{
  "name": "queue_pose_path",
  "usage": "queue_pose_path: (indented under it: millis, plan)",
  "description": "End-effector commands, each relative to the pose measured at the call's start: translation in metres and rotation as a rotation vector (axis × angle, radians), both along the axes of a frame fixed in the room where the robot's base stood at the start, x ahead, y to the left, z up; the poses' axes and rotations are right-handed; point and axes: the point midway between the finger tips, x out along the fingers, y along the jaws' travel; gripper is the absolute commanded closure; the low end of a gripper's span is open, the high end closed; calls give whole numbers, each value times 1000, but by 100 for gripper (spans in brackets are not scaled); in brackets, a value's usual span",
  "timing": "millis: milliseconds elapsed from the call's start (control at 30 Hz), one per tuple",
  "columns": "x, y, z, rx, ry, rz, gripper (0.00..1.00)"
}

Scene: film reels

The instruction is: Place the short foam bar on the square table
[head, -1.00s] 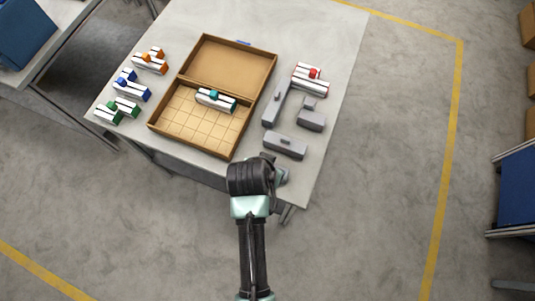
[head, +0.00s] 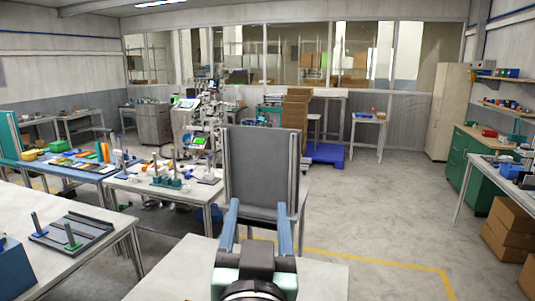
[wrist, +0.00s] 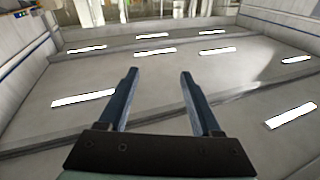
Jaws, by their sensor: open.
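My gripper (head: 259,206) is raised in front of me with its two blue fingers pointing up. The fingers are spread and nothing is between them; they also show open in the wrist view (wrist: 158,74), against the ceiling and its lamps. No foam bar shows in either current view. A pale tabletop (head: 178,276) lies behind and below my gripper, cut off by the bottom edge; its visible part is bare. A small pale table (head: 369,119) with small items on it stands far back, right of centre. I cannot tell which table is the square one.
A dark grey upright panel or chair back (head: 257,165) stands beyond my gripper. Left are a bench with a grey rack (head: 82,238) and a cluttered table (head: 180,192). A green cabinet (head: 472,167) and boxes (head: 508,222) line the right. Floor between is open.

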Motion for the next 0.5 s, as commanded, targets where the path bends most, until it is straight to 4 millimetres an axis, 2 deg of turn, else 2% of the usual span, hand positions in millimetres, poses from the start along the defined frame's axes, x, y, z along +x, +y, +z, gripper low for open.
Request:
queue_pose_path:
  millis: [33,100,200,300,333,500]
  plan:
    - [-15,-3,50,-18,-134,-3,34]
    - [-40,-6,106,-43,-298,-11,34]
    - [-78,-10,164,-74,-482,-29,34]
    - [-107,-12,198,-95,-605,-44,34]
    - [-113,-12,204,-98,-628,-47,34]
    - [-126,-13,217,-108,-679,-54,34]
